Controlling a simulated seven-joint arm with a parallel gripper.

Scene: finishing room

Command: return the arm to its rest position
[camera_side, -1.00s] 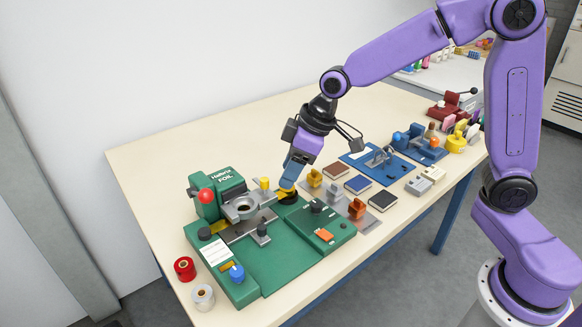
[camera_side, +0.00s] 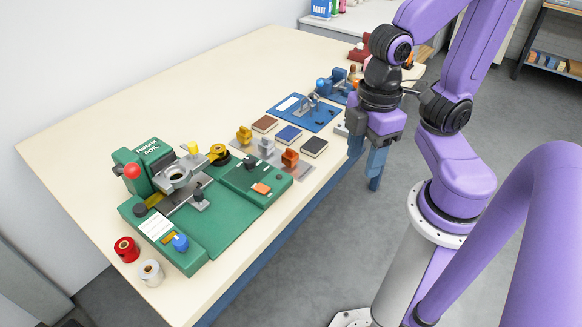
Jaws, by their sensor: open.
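The green foil machine (camera_side: 222,227) stands at the left of the table (camera_side: 130,95). A round black and yellow piece (camera_side: 218,154) sits at the machine's far right side, well away from my gripper. Part of the table's right end is hidden behind my arm.
Small books, including a blue one (camera_side: 288,134), lie near brown, grey and orange blocks. A blue board (camera_side: 318,119) lies behind them. A red roll (camera_side: 127,249) and a silver roll (camera_side: 151,272) stand at the front left. The back left tabletop is clear.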

